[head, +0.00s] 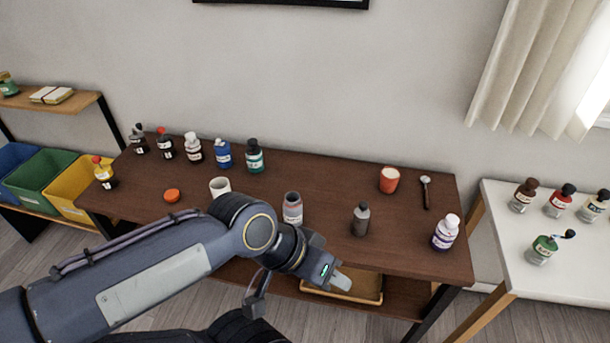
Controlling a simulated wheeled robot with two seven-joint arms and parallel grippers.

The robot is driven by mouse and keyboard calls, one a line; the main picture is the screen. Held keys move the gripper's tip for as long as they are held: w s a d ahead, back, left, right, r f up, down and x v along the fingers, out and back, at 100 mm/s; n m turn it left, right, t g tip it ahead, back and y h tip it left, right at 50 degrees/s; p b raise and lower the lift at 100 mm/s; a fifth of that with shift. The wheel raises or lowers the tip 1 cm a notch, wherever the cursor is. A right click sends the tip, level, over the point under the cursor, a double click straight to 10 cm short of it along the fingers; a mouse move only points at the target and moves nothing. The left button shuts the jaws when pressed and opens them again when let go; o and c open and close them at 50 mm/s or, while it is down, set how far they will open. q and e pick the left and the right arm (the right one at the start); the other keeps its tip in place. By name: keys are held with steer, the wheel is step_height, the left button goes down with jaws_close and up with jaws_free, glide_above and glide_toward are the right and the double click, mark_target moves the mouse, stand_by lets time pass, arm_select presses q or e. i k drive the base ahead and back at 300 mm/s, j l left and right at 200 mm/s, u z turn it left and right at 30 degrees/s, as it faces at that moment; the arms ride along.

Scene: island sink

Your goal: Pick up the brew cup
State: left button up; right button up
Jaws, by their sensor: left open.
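Two cups stand upright on the dark brown table: a white cup (220,187) at left of middle and an orange-red cup (389,180) at the back right. I cannot tell which one is the brew cup. My left gripper (299,291) is open and empty, in front of the table's front edge, with its fingers spread apart. It is nearer to me than both cups and touches neither. My left forearm passes just in front of the white cup and may hide its lower part. My right gripper is not in view.
A spoon (425,192) lies beside the orange-red cup. Several bottles line the back left. An orange lid (172,196) lies at left.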

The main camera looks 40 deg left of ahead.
mark_target(219, 186)
steer(key=u, duration=2.2)
